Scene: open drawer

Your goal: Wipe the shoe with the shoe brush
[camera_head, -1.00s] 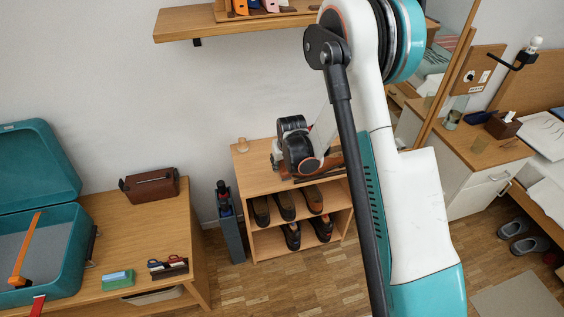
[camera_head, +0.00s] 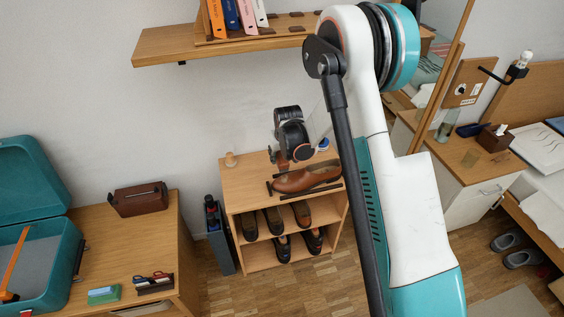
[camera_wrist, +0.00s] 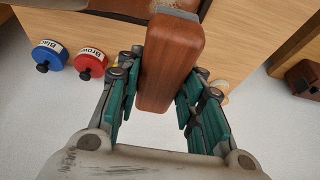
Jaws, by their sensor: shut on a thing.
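My gripper (camera_wrist: 160,88) is shut on the shoe brush (camera_wrist: 172,62), whose reddish-brown wooden body stands between the green-padded fingers in the wrist view. In the head view, my black wrist is above the top of the small wooden shoe cabinet (camera_head: 240,187). A brown shoe (camera_head: 300,180) lies on that top, just below my wrist and partly behind thin dark parts. I cannot tell whether the brush touches the shoe.
A red tin (camera_wrist: 90,60) and a blue tin (camera_wrist: 48,57) show in the wrist view. Several dark shoes fill the cabinet's shelves. A wall shelf (camera_head: 180,45) with binders hangs above. A desk (camera_head: 110,245) with an open teal case (camera_head: 35,255) stands left.

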